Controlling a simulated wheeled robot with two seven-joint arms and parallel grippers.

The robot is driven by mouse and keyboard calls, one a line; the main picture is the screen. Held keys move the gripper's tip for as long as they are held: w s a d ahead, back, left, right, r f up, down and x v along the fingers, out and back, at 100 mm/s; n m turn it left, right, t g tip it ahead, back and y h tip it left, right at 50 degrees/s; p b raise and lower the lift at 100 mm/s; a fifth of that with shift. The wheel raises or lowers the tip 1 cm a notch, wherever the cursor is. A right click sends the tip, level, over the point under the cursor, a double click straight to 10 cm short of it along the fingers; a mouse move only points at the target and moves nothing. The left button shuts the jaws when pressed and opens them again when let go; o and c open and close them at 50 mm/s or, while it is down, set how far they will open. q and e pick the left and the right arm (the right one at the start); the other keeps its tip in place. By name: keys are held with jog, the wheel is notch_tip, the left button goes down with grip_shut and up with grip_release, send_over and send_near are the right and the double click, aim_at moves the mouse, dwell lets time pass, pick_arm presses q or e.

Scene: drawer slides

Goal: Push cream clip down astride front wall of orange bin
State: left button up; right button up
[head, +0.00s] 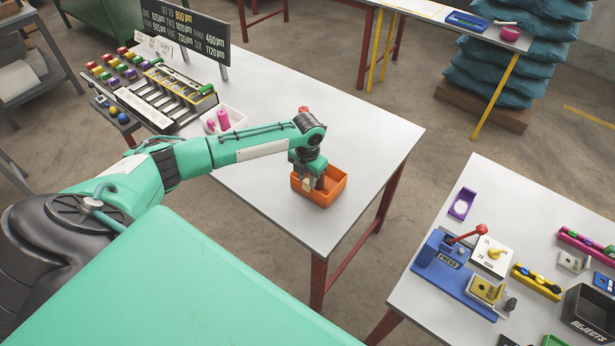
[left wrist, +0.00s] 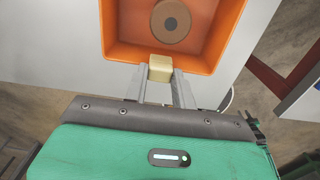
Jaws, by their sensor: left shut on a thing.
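The orange bin (head: 336,193) stands on the white table near its right end. In the left wrist view the bin (left wrist: 118,25) is seen from above, with a round brown disc with a dark centre (left wrist: 171,20) inside it. My left gripper (head: 308,186) is at the bin's near side. In the left wrist view my left gripper (left wrist: 160,82) is shut on the cream clip (left wrist: 160,68), which is at the bin's front wall. I cannot tell how far down the clip sits on the wall. My right gripper is in neither view.
A white tray with pink items (head: 224,120) stands left of the bin, beyond my arm. A slotted rack (head: 170,95) and a black sign (head: 185,25) are farther back left. The table (head: 385,135) is clear right of the bin. A second table (head: 425,290) holds a blue press.

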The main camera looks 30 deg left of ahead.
aim_at(308, 181)
pick_arm(q)
jog(key=shift+f, duration=0.15)
jog(key=o, duration=1.1)
jog(key=shift+c, duration=0.2)
jog(key=shift+r, duration=0.25)
notch_tip(308, 181, up, 13)
jog(key=b, duration=0.3)
jog(key=shift+r+b, duration=0.2)
jog(key=shift+b, duration=0.1)
